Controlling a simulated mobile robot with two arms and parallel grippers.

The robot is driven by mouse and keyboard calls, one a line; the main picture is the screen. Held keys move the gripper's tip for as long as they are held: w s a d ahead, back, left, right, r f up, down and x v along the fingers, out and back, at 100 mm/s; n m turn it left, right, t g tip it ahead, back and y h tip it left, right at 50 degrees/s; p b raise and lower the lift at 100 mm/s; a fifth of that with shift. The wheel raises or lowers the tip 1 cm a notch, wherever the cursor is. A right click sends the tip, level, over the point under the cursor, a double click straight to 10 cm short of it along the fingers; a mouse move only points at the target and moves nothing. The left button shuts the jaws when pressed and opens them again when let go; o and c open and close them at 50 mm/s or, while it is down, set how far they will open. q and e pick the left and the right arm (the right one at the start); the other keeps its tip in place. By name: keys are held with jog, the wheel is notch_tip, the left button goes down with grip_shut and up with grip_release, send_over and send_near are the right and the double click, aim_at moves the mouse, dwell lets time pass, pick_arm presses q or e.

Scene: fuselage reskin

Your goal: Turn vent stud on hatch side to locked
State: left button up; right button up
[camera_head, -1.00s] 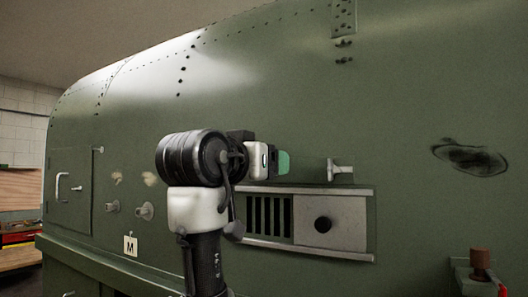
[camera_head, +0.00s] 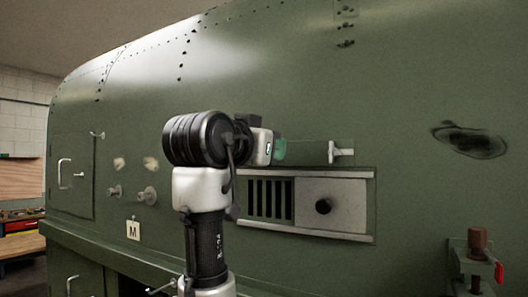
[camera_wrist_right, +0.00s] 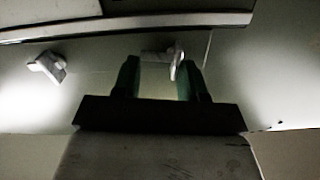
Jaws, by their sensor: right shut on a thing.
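My right gripper (camera_head: 279,150) is at the green fuselage wall, above the left part of the vent panel (camera_head: 330,205). In the right wrist view its two green fingers (camera_wrist_right: 160,82) stand on either side of the pale handle of a vent stud (camera_wrist_right: 176,62). It is shut on this stud, the one on the hatch side. In the head view my arm and gripper hide that stud. The other vent stud (camera_head: 341,152) stands free above the right part of the panel, and also shows in the wrist view (camera_wrist_right: 47,66). My left gripper is out of view.
The hatch (camera_head: 72,177) with its handle is at the far left. Two round knobs (camera_head: 148,195) and an M placard (camera_head: 133,231) are left of my arm. A dark dent (camera_head: 468,140) marks the skin at right. A brown-topped fixture (camera_head: 478,250) stands at lower right.

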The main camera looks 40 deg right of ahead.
jog(key=shift+s+f+m+b, duration=0.15)
jog(key=shift+m+b, duration=0.15)
jog(key=shift+m, duration=0.7)
jog(key=shift+f+m+b, duration=0.15)
jog(key=shift+m+b, duration=0.1)
jog(key=shift+m, duration=0.75)
jog(key=o, duration=0.9)
jog(key=shift+a, duration=0.1)
jog(key=b+v, duration=0.4)
jog(key=v, duration=0.6)
jog(key=shift+s+a+b, duration=0.15)
jog(key=shift+a+b, duration=0.15)
jog(key=shift+b, duration=0.05)
